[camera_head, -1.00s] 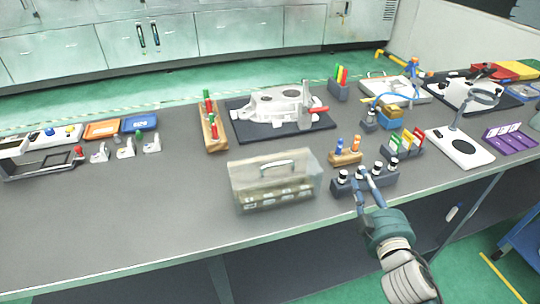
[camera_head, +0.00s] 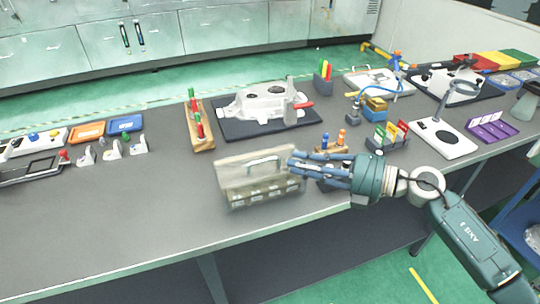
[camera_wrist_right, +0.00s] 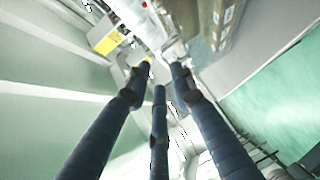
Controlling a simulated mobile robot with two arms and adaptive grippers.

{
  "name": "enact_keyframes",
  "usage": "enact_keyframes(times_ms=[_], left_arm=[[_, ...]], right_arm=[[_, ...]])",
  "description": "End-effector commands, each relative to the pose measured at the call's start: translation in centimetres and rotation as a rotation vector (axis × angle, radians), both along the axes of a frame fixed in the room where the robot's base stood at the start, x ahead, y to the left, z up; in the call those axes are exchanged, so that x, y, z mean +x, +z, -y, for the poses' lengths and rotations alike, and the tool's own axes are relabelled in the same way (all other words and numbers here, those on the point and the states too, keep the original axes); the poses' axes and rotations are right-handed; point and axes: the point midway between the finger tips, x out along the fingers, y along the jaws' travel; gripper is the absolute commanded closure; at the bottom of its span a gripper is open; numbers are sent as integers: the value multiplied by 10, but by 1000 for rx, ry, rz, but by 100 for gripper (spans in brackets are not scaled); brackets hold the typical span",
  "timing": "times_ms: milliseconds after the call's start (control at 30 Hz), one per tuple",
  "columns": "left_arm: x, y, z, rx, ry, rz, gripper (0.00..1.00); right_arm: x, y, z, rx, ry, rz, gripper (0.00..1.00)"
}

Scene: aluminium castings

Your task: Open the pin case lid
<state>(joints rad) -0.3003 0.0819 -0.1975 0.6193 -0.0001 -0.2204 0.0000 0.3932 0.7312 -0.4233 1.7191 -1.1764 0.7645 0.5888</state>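The pin case (camera_head: 262,193) is a translucent box near the front edge of the bench in the head view. Its clear lid (camera_head: 235,172) has a light handle (camera_head: 263,161) and looks closed. My right gripper (camera_head: 292,163) comes in from the right, its fingertips close beside the case's right end near the lid. Whether they touch it I cannot tell. In the wrist view the blue fingers (camera_wrist_right: 160,75) are spread apart with nothing between them. My left gripper is not in view.
A small wooden stand with blue and orange pegs (camera_head: 334,143) is just behind my right gripper. A casting on a black mat (camera_head: 225,130) and a wooden rack (camera_head: 203,142) stand behind the case.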

Motion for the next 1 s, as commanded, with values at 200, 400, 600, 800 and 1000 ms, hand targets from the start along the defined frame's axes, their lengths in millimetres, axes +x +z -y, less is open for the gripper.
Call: enact_keyframes(times_ms=[200, 400, 600, 800, 1000], left_arm=[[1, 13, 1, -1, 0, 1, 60], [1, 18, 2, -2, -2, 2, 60], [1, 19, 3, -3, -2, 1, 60], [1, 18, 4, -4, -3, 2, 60], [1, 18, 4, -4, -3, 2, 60]], right_arm=[[19, -2, -40, 6, 0, 1, 77], [32, -7, -65, 5, 0, 0, 77], [36, -10, -74, 4, -1, 1, 77], [37, -11, -74, 3, -1, 0, 77], [37, -11, -74, 3, -2, 1, 100]])
